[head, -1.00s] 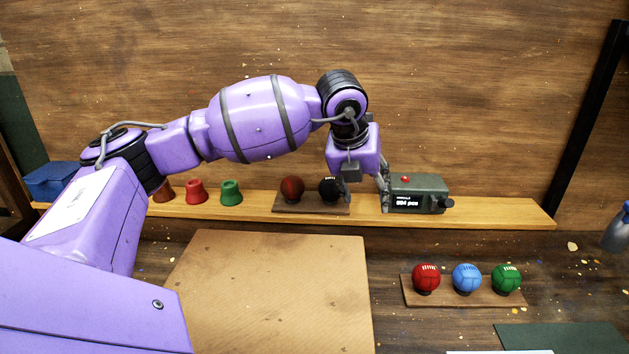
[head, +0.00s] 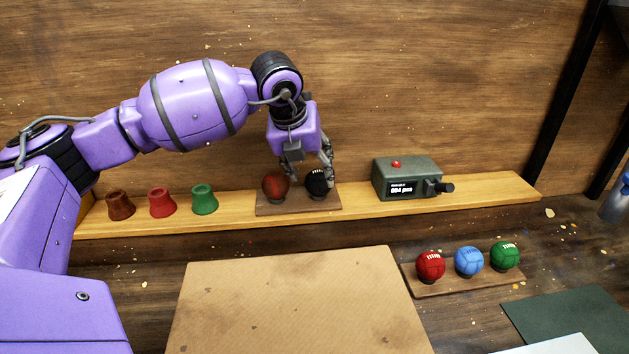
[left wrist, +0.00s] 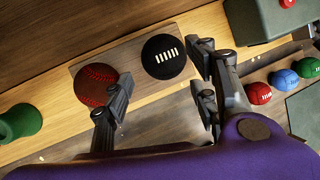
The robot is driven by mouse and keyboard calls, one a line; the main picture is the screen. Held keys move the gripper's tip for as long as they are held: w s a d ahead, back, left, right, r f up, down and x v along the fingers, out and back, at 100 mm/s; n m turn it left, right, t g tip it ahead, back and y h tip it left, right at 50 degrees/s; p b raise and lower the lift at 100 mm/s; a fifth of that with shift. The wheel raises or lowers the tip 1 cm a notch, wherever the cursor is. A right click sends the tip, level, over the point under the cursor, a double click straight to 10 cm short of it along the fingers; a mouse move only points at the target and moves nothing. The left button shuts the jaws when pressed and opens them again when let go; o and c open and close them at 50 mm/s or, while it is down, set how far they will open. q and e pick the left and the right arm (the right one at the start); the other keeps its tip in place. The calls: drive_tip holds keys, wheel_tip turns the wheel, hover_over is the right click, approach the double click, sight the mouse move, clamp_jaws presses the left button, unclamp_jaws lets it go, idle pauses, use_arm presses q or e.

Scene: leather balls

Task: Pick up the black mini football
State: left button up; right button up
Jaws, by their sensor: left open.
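The black mini football (head: 317,183) with white lacing sits on the right half of a small dark wooden stand (head: 300,207) on the shelf. It also shows in the left wrist view (left wrist: 164,57). A brown-red ball (head: 275,185) with stitching sits beside it on the same stand. My left gripper (head: 314,166) is open and empty, close over the black ball. In the left wrist view its fingers (left wrist: 160,86) are spread, one near the brown-red ball and the others just right of the black ball. Contact cannot be told.
A grey-green counter box (head: 407,178) stands on the shelf (head: 480,197) to the right. Brown, red and green cups (head: 162,202) stand to the left. Red, blue and green balls (head: 468,262) sit on a lower stand. A tan board (head: 290,305) lies in front.

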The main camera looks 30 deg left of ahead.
sight(314, 175)
use_arm(q)
drive_tip(key=x, duration=0.6)
drive_tip(key=shift+w+p, duration=0.3)
drive_tip(key=shift+p, duration=0.05)
drive_tip(key=c, duration=0.9)
drive_tip(key=shift+r, duration=0.1)
